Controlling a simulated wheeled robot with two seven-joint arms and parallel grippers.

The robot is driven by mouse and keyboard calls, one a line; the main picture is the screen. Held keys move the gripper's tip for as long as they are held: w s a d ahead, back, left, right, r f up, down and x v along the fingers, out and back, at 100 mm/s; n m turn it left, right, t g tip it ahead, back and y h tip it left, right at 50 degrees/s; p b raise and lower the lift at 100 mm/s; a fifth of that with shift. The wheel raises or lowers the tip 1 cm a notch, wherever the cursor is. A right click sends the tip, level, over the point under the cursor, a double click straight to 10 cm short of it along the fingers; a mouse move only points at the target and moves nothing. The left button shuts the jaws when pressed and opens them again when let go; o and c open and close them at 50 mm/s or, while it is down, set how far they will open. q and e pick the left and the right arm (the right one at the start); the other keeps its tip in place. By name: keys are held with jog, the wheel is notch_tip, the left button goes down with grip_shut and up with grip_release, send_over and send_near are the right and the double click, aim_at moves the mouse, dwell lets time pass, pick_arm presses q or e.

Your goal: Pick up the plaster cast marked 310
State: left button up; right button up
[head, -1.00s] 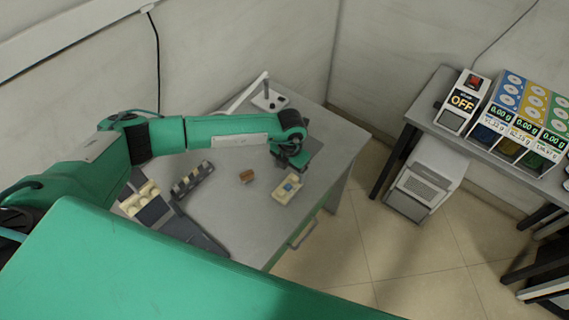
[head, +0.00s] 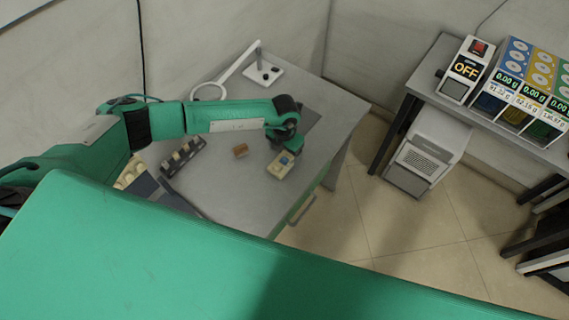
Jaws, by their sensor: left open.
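Several cream pieces, which look like plaster casts (head: 131,172), lie at the left of the grey desk, partly hidden by my green arm. No mark 310 is legible on anything. A cream block with a blue piece on it (head: 277,170) lies near the desk's right front edge. My left gripper (head: 287,150) is open just above and behind this block, partly covering it. I cannot tell whether they touch. My right gripper is not in view.
A dark rack with pale pieces (head: 183,157) and a small brown block (head: 240,151) are on the desk (head: 225,185). A lamp (head: 262,72) stands at the back. A side table at right holds a device reading OFF (head: 461,75) and coloured bins (head: 520,95).

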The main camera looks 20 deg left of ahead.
aim_at(284, 158)
pick_arm(q)
jog(key=f+b, duration=0.1)
jog(key=f, duration=0.1)
jog(key=f+b, duration=0.1)
jog(key=f, duration=0.1)
jog(key=shift+w+a+f, duration=0.1)
jog(key=shift+w, duration=0.1)
jog(key=shift+f, duration=0.2)
jog(key=shift+r, duration=0.1)
jog(key=shift+c, duration=0.5)
jog(key=c, duration=1.1)
jog(key=shift+o, duration=0.2)
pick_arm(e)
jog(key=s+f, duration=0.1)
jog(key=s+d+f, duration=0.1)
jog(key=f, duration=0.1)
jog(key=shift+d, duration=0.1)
pick_arm(q)
jog(key=shift+r, duration=0.15)
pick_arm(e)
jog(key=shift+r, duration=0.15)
